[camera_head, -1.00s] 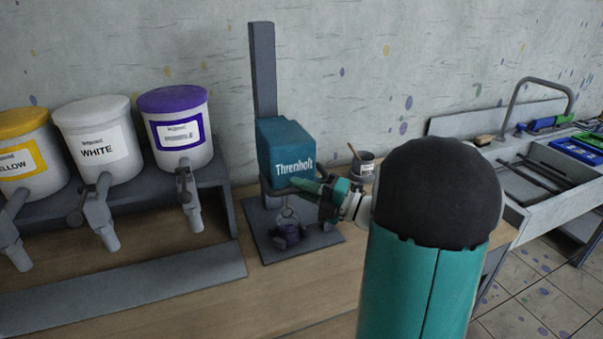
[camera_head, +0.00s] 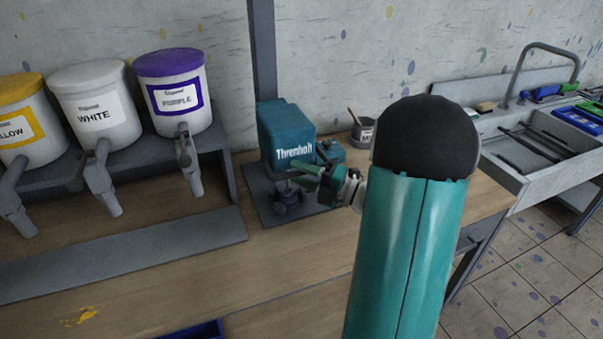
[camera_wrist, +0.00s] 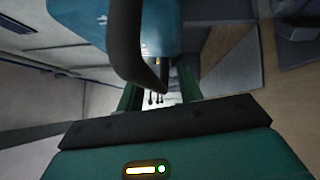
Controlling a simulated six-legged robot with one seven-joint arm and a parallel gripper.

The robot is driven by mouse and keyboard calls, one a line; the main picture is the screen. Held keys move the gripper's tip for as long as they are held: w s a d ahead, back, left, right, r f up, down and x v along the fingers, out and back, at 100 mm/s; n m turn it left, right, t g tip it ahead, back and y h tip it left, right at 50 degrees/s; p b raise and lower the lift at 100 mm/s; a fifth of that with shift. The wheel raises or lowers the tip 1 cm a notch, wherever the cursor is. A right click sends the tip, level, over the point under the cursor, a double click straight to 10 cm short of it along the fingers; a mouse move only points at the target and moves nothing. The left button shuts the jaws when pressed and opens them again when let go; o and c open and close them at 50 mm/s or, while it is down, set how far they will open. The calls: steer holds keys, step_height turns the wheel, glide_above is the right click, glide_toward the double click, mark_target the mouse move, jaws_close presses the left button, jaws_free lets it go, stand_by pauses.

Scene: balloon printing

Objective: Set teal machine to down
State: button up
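The teal machine (camera_head: 285,135), lettered Threnholt, sits on a grey upright post with a grey base plate (camera_head: 265,207) below. Its head hangs low, close above a small dark purple item (camera_head: 288,197) on the plate. My gripper (camera_head: 312,172) is at the head's lower right front. In the wrist view the teal head (camera_wrist: 85,22) fills the top left, and a dark curved handle (camera_wrist: 124,45) comes down in front of my gripper (camera_wrist: 160,92). The green fingers stand apart on either side of the handle's lower end; contact is unclear.
Yellow, white (camera_head: 88,97) and purple (camera_head: 174,92) paint buckets with taps stand on a rack at left. A small pot with a brush (camera_head: 363,132) stands behind my arm. A sink-like trough (camera_head: 540,150) is at right. The wooden table front (camera_head: 180,270) is mostly clear.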

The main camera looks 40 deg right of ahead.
steer(key=v, duration=1.4)
